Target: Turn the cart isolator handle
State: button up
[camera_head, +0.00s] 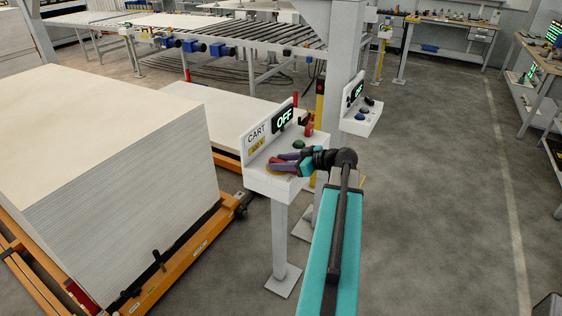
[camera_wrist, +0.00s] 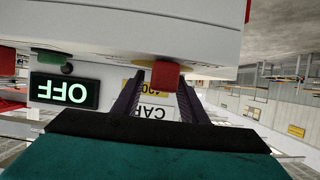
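The cart control box (camera_head: 268,182) stands on a grey post and carries a panel marked CART with a display (camera_head: 285,117) reading OFF. In the wrist view, which is upside down, the red isolator handle (camera_wrist: 165,75) sits on a yellow disc (camera_wrist: 142,64). My gripper (camera_head: 276,162) is at the box's top, over the yellow disc. In the wrist view its two dark purple fingers (camera_wrist: 159,76) are spread apart, with the handle between their tips. A gap shows at the left finger; contact at the right one is unclear. The fingers mostly hide the handle in the head view.
A green button (camera_head: 299,144) and a red button (camera_head: 308,129) are on the same box. A second control box (camera_head: 360,118) stands behind, by a grey column. A tall stack of boards (camera_head: 140,165) on an orange cart is at left. The floor at right is clear.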

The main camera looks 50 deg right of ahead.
jog(key=shift+c, duration=0.4)
grip_shut()
jog(key=shift+a, duration=0.1)
jog(key=shift+f, duration=0.1)
